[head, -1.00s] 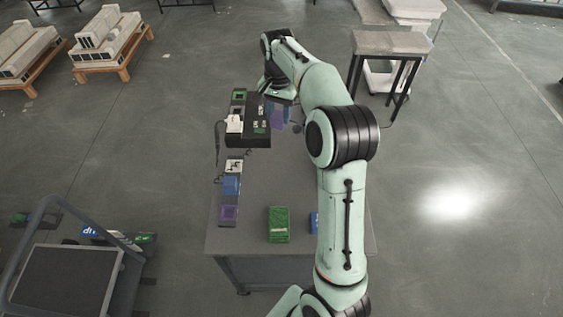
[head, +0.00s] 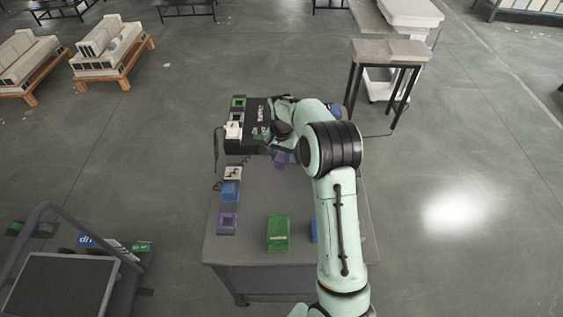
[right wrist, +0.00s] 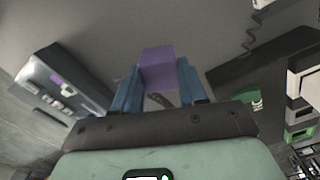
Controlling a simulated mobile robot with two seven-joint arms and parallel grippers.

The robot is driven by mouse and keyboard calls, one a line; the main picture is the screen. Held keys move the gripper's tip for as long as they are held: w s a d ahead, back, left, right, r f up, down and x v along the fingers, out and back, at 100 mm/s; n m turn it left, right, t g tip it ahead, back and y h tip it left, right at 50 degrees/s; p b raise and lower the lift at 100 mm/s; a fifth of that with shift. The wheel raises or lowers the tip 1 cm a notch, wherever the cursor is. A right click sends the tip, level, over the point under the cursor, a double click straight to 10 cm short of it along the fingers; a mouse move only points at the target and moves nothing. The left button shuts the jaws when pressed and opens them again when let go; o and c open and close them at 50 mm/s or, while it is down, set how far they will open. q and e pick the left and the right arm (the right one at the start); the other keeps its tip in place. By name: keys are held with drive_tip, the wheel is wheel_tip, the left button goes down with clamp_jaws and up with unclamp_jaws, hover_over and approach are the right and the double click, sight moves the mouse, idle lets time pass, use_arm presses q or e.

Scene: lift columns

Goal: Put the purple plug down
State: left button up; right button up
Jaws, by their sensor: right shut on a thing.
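The purple plug (right wrist: 158,68) is a small block between the blue fingers of my right gripper (right wrist: 158,88), which is shut on it in the right wrist view. In the head view a bit of the plug (head: 281,159) shows below my right gripper (head: 284,146), just on the near side of the black box (head: 240,146). My wrist hides most of the gripper there. The grey tabletop (head: 262,190) lies below the plug; I cannot tell whether they touch. My left gripper is not in view.
A white piece (head: 232,172), a blue box (head: 229,192) and a purple box (head: 227,222) line the table's left edge. A green block (head: 278,232) stands at the front. A blue thing (head: 314,230) is partly behind my arm. The middle of the tabletop is clear.

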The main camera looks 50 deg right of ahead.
sight(282, 158)
drive_tip(key=shift+f, duration=1.6)
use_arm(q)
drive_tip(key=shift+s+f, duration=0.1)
use_arm(e)
drive_tip(key=shift+f, duration=0.2)
drive_tip(key=o, duration=1)
drive_tip(key=shift+r, duration=0.1)
wheel_tip(282, 158, up, 12)
drive_tip(key=shift+r+p, duration=0.15)
drive_tip(key=shift+p, duration=0.3)
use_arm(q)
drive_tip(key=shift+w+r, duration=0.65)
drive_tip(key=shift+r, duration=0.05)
